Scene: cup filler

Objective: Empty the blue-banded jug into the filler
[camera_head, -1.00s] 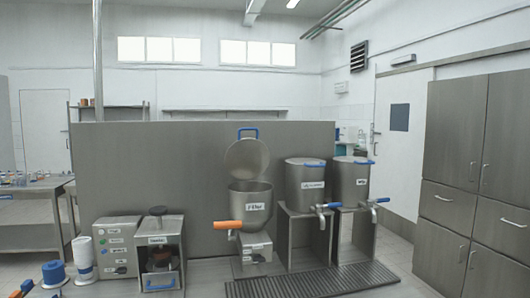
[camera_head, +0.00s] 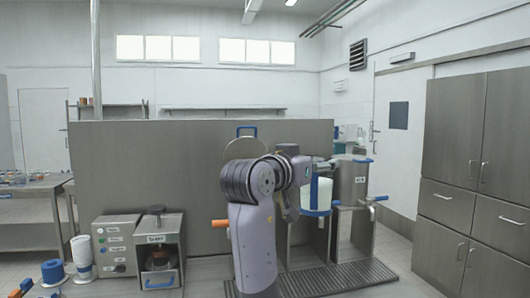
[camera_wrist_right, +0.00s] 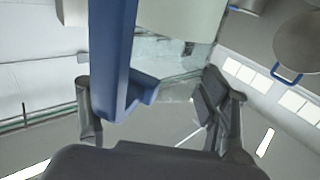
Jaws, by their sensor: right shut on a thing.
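The jug (camera_head: 320,192) is white with a blue band at its lower end and a blue handle. It looks roughly upright, in front of the left tank. My right gripper (camera_head: 306,172) is shut on the blue handle, which also shows in the right wrist view (camera_wrist_right: 113,55) with part of the pale jug body (camera_wrist_right: 180,18). The jug's contents cannot be seen. The filler's lid (camera_head: 240,146) stands raised behind my right arm, and the filler's orange handle (camera_head: 220,223) shows at left. My arm hides the filler bowl. My left gripper is not in view.
The right tank (camera_head: 352,182), with a blue-handled tap, stands just right of the jug. A black grate (camera_head: 350,280) lies below. The sealer-like machine (camera_head: 158,250) and a grey control box (camera_head: 115,245) stand at left, with blue and white rolls (camera_head: 53,272) beside them.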

